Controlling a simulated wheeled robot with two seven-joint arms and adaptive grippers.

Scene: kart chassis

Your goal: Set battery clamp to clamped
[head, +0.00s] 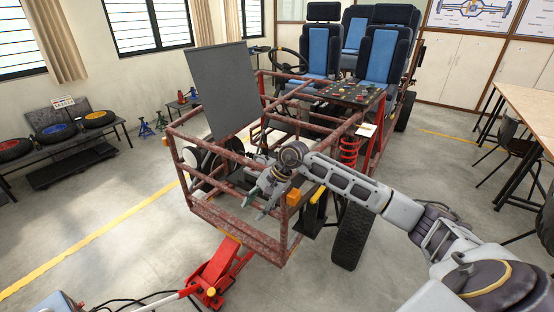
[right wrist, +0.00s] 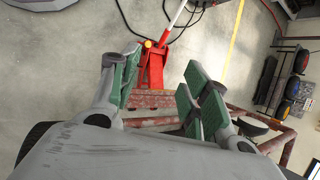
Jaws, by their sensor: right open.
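The red tubular kart chassis (head: 240,238) fills the middle of the head view. My right gripper (head: 259,202) reaches over its front frame from the right. It is open and empty, and its two green-padded fingers stand apart in the right wrist view (right wrist: 162,85). A yellow handle-like piece (head: 318,193) stands beside a black box (head: 311,218) on the frame, just right of the gripper. I cannot tell whether this is the battery clamp or how it is set. My arm hides part of the chassis behind it. My left gripper is not in view.
A red floor jack (head: 217,270) stands at the chassis front and also shows between the fingers (right wrist: 152,65). An orange block (head: 294,198) sits on the frame near my gripper. A dark upright panel (head: 222,88) rises behind it. A front tyre (head: 352,236) stands below my forearm.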

